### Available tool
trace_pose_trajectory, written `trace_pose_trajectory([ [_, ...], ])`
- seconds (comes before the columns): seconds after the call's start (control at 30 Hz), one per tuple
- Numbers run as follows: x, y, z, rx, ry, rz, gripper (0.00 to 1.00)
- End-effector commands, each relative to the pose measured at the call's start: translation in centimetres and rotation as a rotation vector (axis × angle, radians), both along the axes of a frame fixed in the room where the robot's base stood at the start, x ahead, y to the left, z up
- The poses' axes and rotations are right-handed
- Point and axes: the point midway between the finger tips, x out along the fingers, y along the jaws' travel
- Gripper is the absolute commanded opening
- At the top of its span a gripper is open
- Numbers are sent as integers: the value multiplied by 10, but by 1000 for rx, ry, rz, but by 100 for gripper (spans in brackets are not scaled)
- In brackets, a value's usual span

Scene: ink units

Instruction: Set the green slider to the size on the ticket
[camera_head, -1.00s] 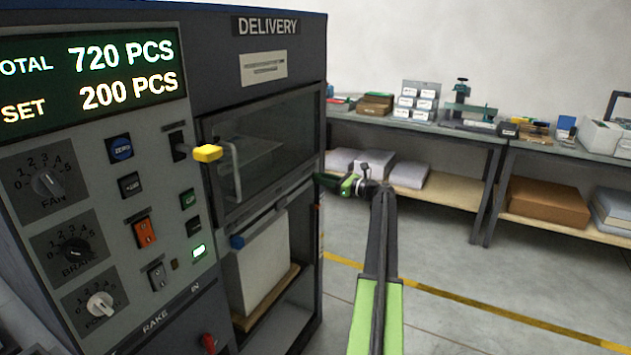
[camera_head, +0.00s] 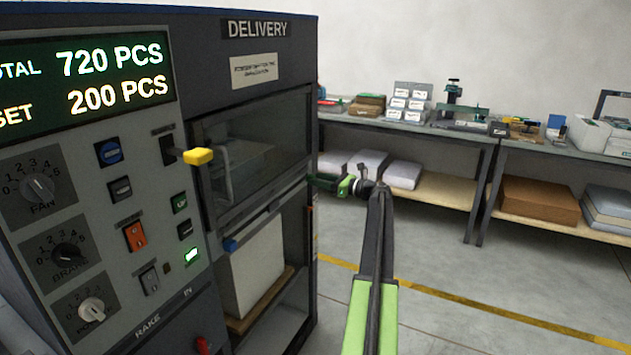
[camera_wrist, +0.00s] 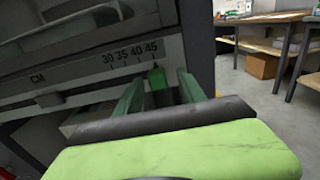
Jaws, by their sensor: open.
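The green slider (camera_wrist: 157,77) shows in the wrist view below a scale (camera_wrist: 130,55) marked 30, 35, 40, 45 and "CM". It sits near the 45 mark, at the right end of the scale. My gripper (camera_wrist: 160,82) is open, with one green finger on each side of the slider and gaps between. In the head view my gripper (camera_head: 322,182) is at the right edge of the delivery unit, and the slider cannot be made out there. No size ticket can be read; a pale label (camera_head: 254,70) under "DELIVERY" is too blurred.
The machine's control panel (camera_head: 85,215) with knobs and switches fills the left. A yellow-ended handle (camera_head: 198,156) sticks out by the glass door. A paper stack (camera_head: 252,270) stands below. Benches (camera_head: 410,128) line the back wall; the floor at right is clear.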

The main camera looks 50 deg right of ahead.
Motion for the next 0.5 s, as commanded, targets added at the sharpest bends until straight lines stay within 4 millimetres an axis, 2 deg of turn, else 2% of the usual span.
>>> trace_pose_trajectory([
  [0.3,-86,-21,0,0,0,-3,47],
  [0.5,-132,-32,0,0,0,-1,47],
])
